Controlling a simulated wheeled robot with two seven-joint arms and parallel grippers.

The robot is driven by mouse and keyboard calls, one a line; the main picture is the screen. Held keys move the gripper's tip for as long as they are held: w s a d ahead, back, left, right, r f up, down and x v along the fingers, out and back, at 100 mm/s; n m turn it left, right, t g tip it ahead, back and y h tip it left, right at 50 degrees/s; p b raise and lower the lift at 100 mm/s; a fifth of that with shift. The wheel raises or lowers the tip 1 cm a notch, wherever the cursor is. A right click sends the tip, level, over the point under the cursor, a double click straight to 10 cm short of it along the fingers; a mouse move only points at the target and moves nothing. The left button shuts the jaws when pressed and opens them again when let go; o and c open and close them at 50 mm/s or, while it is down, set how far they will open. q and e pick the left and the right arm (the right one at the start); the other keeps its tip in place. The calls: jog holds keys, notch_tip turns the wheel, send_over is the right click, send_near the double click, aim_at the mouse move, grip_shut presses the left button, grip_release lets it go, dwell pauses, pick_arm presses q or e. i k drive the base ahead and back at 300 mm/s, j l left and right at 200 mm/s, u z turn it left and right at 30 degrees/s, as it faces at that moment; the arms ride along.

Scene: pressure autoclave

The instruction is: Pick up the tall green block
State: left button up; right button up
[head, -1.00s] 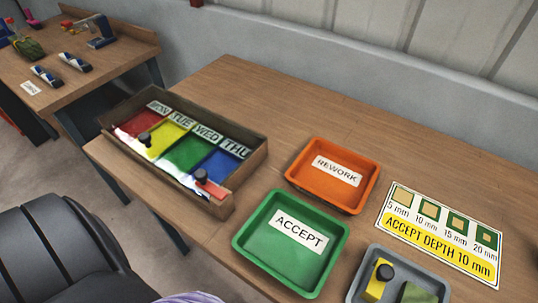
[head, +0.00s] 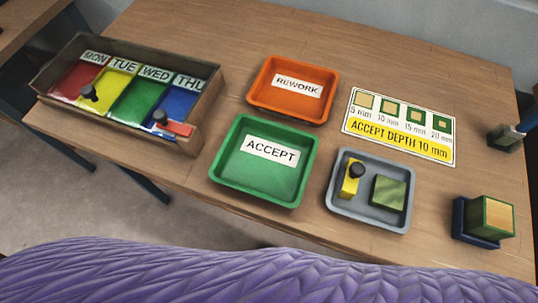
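A low green block (head: 388,193) lies in the grey tray (head: 341,210). A block with green and pale wood faces (head: 490,217) sits on a dark blue holder at the right of the table. A small dark green piece (head: 505,138) stands at the right edge, close to a blue item. I cannot tell which of these is the tall green block. Neither of my grippers is in view.
The grey tray also holds a yellow piece with a black knob (head: 352,178). An orange REWORK tray (head: 262,97), a green ACCEPT tray (head: 225,154), a depth card (head: 400,138) and a weekday box (head: 195,140) stand on the table. A purple ribbed surface (head: 240,270) fills the bottom.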

aim_at(488, 217)
jog(key=l+z, duration=0.2)
jog(key=z, duration=1.8)
